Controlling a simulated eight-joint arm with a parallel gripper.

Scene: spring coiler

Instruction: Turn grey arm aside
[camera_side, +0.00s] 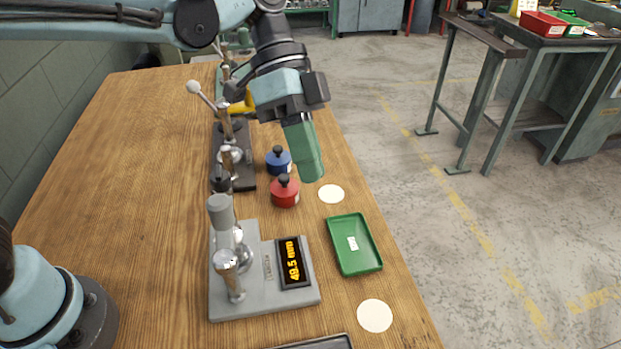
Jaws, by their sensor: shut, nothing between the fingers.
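A grey measuring stand (232,312) lies on the wooden bench, with a display (293,262) reading 49.5 mm. On its left side, a light grey arm-like part (221,214) with a rounded top stands up near metal posts. I take it for the grey arm, but its pivot and exact direction are hard to tell. My gripper (312,172) points down with its green fingers shut and empty. In the picture it is above and to the right of the stand, apart from the grey part. How high it hangs over the bench is unclear.
A red lidded pot (285,194) and a blue one (278,163) stand close left of my gripper. A dark lever fixture (231,170) stands behind the grey stand. A green tray (353,243) and white discs (374,316) lie along the right edge. Bench at left is clear.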

